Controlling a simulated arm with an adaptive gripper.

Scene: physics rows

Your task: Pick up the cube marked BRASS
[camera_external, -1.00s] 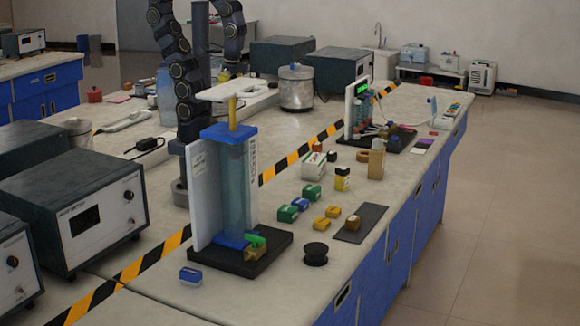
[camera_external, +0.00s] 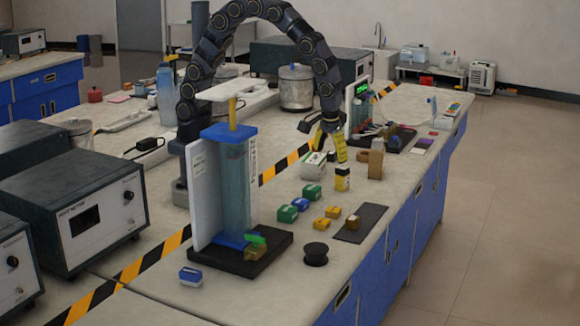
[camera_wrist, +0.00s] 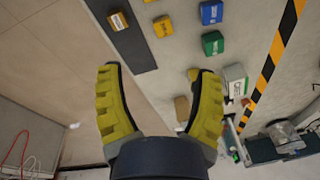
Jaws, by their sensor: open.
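Several small labelled blocks lie on the bench; their lettering is too small to read, so I cannot tell which is marked BRASS. A brownish-gold cube (camera_external: 353,222) sits on a dark mat (camera_external: 372,218); the wrist view shows it at the top (camera_wrist: 118,21). My gripper (camera_external: 326,143) is open and empty, above the bench beyond these blocks. In the wrist view its yellow fingers (camera_wrist: 155,72) are wide apart.
A yellow bottle with a black cap (camera_external: 342,181), a tan block (camera_external: 376,162) and a white box (camera_external: 314,166) stand near my gripper. A tall clear column (camera_external: 235,190) stands on a black base at left. A black spool (camera_external: 316,254) lies at the front.

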